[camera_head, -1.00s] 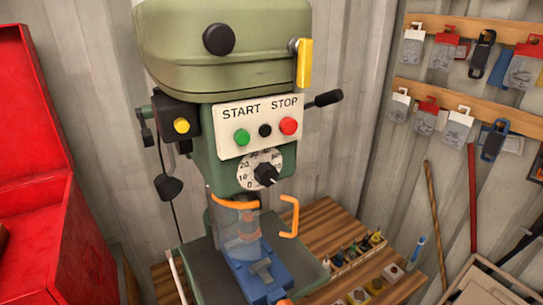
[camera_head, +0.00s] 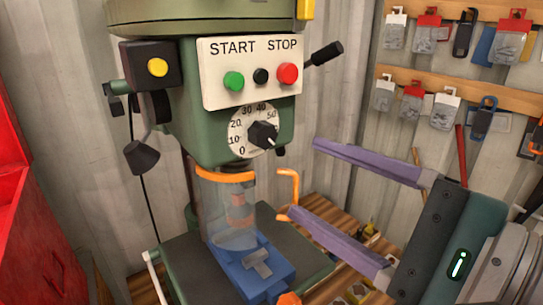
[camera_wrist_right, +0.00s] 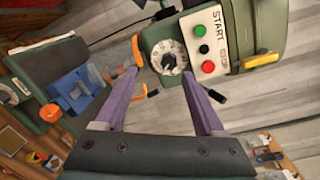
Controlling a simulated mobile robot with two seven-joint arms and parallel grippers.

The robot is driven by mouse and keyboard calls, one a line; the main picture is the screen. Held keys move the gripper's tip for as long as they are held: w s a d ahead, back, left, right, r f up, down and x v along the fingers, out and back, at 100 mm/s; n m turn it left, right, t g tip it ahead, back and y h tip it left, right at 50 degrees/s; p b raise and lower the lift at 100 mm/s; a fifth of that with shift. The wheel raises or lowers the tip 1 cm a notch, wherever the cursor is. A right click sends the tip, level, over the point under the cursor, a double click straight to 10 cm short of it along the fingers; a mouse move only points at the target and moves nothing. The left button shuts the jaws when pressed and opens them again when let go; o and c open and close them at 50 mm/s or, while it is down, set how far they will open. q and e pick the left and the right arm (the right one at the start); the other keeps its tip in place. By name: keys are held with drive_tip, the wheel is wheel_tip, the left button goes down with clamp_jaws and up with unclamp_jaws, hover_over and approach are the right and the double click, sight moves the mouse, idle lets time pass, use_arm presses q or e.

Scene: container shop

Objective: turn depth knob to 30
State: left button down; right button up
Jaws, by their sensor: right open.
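The depth knob (camera_head: 262,135) is black and sits on a white round dial (camera_head: 236,132) on the green drill press head. The dial's numbers run from 0 at lower left over 30 at the top to 50 at right. The knob's white mark points to the lower right, past 50. My right gripper (camera_head: 305,177) is open and empty, to the right of and below the knob, apart from it. In the right wrist view the knob (camera_wrist_right: 168,62) appears between the two purple fingertips (camera_wrist_right: 158,72). My left gripper is not in view.
The START/STOP panel (camera_head: 250,72) is above the dial. A clear guard (camera_head: 230,205) with an orange rim and an orange hook (camera_head: 288,187) are below, close to my lower finger. A blue vise (camera_head: 255,272) stands on the press table. A black-ended lever (camera_head: 325,54) sticks out at right.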

sight(267, 137)
drive_tip(key=w+a, duration=0.1)
drive_tip(key=w, duration=0.1)
drive_tip(key=w+a+m+p, duration=0.1)
drive_tip(key=w, duration=0.2)
drive_tip(key=w+a+m+t, duration=0.1)
drive_tip(key=w+a, duration=0.1)
drive_tip(key=w, duration=0.1)
drive_tip(key=shift+w+r, duration=0.15)
drive_tip(key=shift+r, duration=0.1)
drive_tip(key=shift+w+a, duration=0.5)
drive_tip(key=shift+w, duration=0.05)
drive_tip(key=shift+c, duration=0.3)
clamp_jaws()
